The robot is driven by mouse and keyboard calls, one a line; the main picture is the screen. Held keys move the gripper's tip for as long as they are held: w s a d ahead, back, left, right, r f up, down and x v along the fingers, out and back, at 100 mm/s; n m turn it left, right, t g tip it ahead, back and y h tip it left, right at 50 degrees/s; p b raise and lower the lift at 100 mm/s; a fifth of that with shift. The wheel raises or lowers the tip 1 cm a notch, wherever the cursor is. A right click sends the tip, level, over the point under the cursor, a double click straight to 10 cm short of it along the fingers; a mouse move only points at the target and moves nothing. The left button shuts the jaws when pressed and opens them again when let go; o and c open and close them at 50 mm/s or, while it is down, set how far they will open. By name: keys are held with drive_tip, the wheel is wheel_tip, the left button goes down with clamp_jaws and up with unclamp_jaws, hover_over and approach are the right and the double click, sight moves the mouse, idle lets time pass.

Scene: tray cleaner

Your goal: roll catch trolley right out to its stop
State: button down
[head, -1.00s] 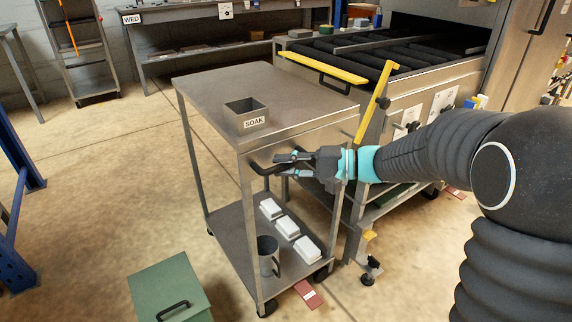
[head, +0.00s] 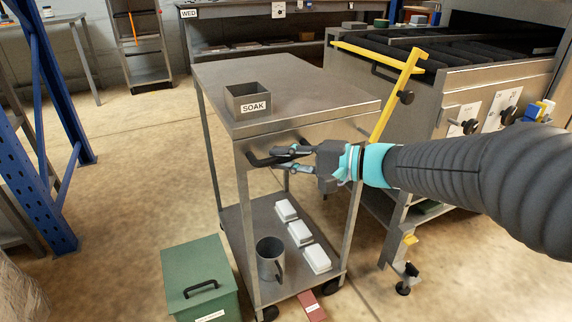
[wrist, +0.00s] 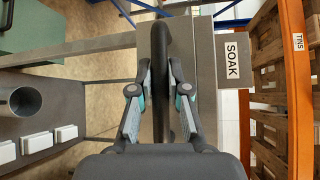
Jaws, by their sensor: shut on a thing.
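The catch trolley (head: 325,85) is a grey two-tier steel cart on castors, in the middle of the head view. It stands left of the roller machine, with a gap at floor level between them. Its dark handle (head: 258,161) is on the near end, below the top deck. My gripper (head: 287,160) is shut on this handle from the right. In the wrist view the handle (wrist: 161,60) runs upright between the two fingers. No stop is clearly visible.
A grey SOAK bin (head: 248,101) sits on the top deck. A mug (head: 269,258) and white blocks (head: 300,232) are on the lower shelf. A green box (head: 199,277) stands close left of the trolley. A yellow lever (head: 396,97) and blue rack post (head: 50,100) flank it.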

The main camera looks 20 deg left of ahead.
drive_tip(key=shift+s+a, duration=0.1)
drive_tip(key=shift+s, duration=0.05)
drive_tip(key=c, duration=1.1)
unclamp_jaws()
drive_tip(key=shift+s+a, duration=0.1)
drive_tip(key=shift+s, duration=0.05)
drive_tip(key=shift+c, duration=0.2)
drive_tip(key=shift+w+d, duration=0.2)
drive_tip(key=shift+d, duration=0.3)
drive_tip(key=d+r, duration=0.1)
drive_tip(key=d, duration=1)
drive_tip(key=shift+r, duration=0.35)
